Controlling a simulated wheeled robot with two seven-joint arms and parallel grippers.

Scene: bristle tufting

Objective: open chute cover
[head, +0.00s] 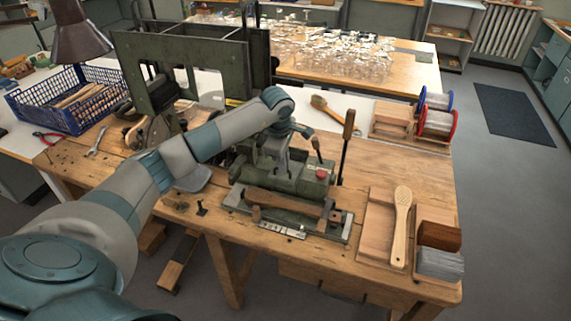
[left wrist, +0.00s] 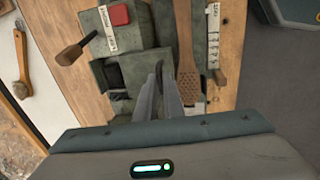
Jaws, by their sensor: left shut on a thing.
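The green tufting machine (head: 290,178) stands on the wooden bench, with a red button on top. My left gripper (head: 283,172) reaches down onto its top from the left. In the left wrist view, the gripper's fingers (left wrist: 165,78) are close together over the green machine (left wrist: 125,40), beside a dark opening (left wrist: 110,76). I cannot tell how far the cover is raised. My right gripper is not in view.
A wooden brush body (head: 284,204) lies along the machine's front; its perforated head shows in the left wrist view (left wrist: 187,55). A wood-handled lever (head: 347,130) rises at the right. A paddle brush (head: 400,225), blocks (head: 440,236) and wire spools (head: 437,120) are further right.

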